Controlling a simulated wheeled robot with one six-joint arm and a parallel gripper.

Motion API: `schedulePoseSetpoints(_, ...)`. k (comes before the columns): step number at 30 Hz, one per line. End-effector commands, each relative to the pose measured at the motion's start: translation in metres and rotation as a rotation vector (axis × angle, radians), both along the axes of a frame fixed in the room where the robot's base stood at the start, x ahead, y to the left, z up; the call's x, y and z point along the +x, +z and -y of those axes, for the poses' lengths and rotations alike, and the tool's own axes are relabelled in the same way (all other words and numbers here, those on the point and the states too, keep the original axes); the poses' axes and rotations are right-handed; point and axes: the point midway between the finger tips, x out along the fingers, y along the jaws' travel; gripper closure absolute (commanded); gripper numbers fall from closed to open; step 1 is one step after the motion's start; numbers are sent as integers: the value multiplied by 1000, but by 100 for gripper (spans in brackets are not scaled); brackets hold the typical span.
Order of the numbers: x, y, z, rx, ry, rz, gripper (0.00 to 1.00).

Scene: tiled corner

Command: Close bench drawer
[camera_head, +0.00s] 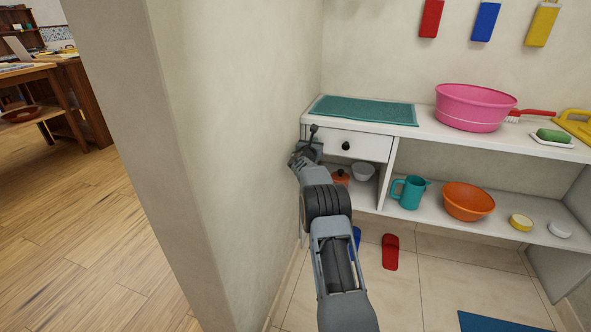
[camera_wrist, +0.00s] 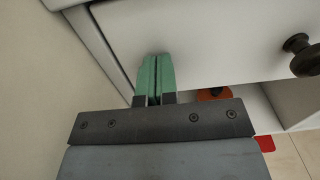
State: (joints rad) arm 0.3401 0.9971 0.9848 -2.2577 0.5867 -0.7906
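The bench drawer (camera_head: 362,146) has a white front with a dark round knob (camera_head: 346,146), under the left end of the white bench top. Its front looks nearly flush with the bench; I cannot tell whether a small gap is left. In the wrist view the drawer front (camera_wrist: 220,40) fills the upper part, with its knob (camera_wrist: 304,55) at the right. My gripper (camera_wrist: 154,62) has its two green fingers together, with nothing seen between them. The fingertips overlap the left part of the drawer front, left of the knob; contact is unclear. In the head view my gripper (camera_head: 309,146) is at the drawer's left end.
A wall corner (camera_head: 230,130) stands close on the left of my arm. The bench top holds a teal mat (camera_head: 365,110) and a pink basin (camera_head: 475,105). The lower shelf holds a teal jug (camera_head: 410,192) and an orange bowl (camera_head: 467,201). Red (camera_head: 390,252) and blue slippers lie below.

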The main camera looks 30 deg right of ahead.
Motion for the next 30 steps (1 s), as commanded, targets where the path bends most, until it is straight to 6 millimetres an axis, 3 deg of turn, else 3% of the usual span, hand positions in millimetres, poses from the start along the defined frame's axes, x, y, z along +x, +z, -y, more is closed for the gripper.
schedulePoseSetpoints(1, 3, 11, -3, -11, 13, 12, 100)
schedulePoseSetpoints(11, -5, 10, -18, -11, 16, 16, 100)
schedulePoseSetpoints(30, -80, 10, -83, -5, -1, 6, 100)
